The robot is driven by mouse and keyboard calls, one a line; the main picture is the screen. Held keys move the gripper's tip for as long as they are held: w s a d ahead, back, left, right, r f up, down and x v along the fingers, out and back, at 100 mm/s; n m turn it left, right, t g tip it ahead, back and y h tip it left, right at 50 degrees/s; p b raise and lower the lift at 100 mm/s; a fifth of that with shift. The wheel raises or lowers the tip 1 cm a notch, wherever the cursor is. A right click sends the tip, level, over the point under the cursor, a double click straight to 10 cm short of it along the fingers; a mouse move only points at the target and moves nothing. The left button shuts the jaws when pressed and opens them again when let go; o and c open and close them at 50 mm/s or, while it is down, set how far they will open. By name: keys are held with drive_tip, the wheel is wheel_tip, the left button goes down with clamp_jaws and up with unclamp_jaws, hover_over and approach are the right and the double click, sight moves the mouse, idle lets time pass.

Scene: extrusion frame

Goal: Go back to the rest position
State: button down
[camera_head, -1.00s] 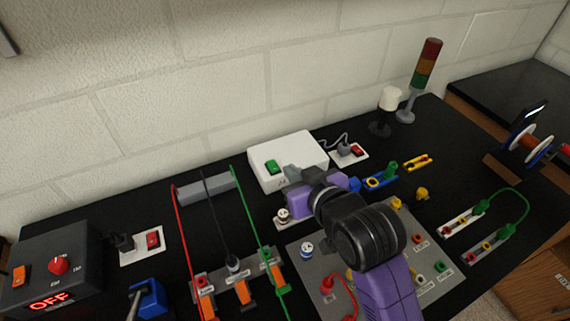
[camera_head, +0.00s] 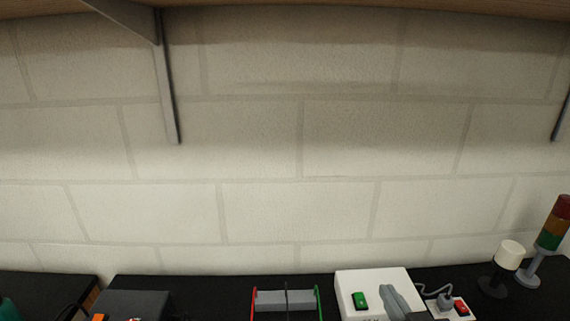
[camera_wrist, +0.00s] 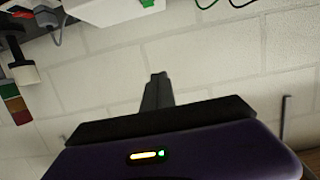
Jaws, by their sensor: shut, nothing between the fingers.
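My gripper (camera_head: 392,292) shows only as grey fingertips at the bottom edge of the head view, in front of the white box with a green switch (camera_head: 345,283). In the wrist view my gripper (camera_wrist: 157,78) is shut, its fingers together with nothing between them. It points at the bare brick wall (camera_wrist: 215,65) and touches nothing that I can see. The rest of my arm is out of the head view.
The wrist picture is upside down, with bench items along its top. A stack light (camera_head: 553,225) and a white-topped post (camera_head: 509,254) stand at right. A red-switch outlet (camera_head: 461,308) is beside the box. A shelf (camera_head: 330,8) with brackets (camera_head: 168,90) hangs above.

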drive_tip(key=s+f, duration=0.3)
drive_tip(key=s, duration=0.8)
drive_tip(key=s+f+b, duration=0.1)
drive_tip(key=s+f, duration=0.3)
drive_tip(key=s, duration=0.8)
drive_tip(key=s+f, duration=0.3)
drive_tip(key=s, duration=0.8)
drive_tip(key=shift+s+f+b, duration=0.25)
drive_tip(key=shift+b, duration=0.05)
drive_tip(key=shift+a, duration=0.1)
idle(0.6)
